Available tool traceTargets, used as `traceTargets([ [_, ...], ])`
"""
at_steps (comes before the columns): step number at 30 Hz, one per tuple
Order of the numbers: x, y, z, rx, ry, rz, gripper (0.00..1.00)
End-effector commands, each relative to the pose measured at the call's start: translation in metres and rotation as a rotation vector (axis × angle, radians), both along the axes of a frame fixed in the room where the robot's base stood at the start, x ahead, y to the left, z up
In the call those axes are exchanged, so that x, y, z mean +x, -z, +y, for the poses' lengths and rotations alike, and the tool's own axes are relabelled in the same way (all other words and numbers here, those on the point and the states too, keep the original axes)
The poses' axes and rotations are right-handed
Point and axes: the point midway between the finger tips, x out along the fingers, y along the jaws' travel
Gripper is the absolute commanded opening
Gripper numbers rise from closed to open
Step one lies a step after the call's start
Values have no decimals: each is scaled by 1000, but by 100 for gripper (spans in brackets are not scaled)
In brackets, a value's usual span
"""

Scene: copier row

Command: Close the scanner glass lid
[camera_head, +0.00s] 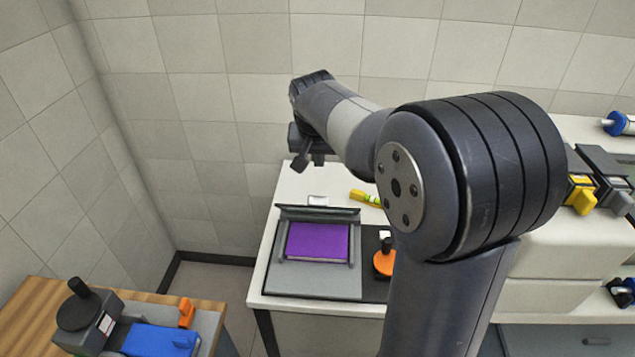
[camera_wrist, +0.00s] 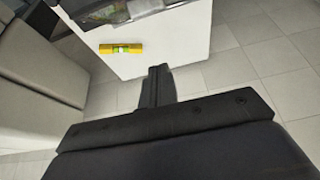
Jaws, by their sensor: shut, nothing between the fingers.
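The scanner (camera_head: 313,283) sits on a white table, a grey flatbed with a purple book-like block (camera_head: 318,241) lying on it. Its dark lid (camera_head: 318,213) appears raised, standing nearly edge-on along the back of the scanner. My gripper (camera_head: 308,163) is above and behind the scanner, apart from the lid. In the wrist view my gripper (camera_wrist: 157,85) has its fingers together and empty over the table edge and floor. Part of a dark object shows at the top of the wrist view, too cropped to identify.
A yellow level (camera_head: 366,198) lies behind the scanner, also in the wrist view (camera_wrist: 121,49). An orange-based stamp-like object (camera_head: 384,262) stands right of the scanner. A wooden table (camera_head: 28,312) with tools is at lower left. The tiled wall (camera_head: 240,90) is behind.

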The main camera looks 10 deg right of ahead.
Motion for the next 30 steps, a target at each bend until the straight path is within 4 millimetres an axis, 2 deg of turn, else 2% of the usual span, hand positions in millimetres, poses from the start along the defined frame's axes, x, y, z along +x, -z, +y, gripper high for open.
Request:
traceTargets([
  [1,4,12,-2,-1,1,7,0],
  [7,21,51,-8,-1,1,7,0],
  [12,2,61,-1,-1,-1,1,0],
  [16,-6,68,1,-1,0,1,0],
  [30,-9,72,2,-1,0,-1,0],
])
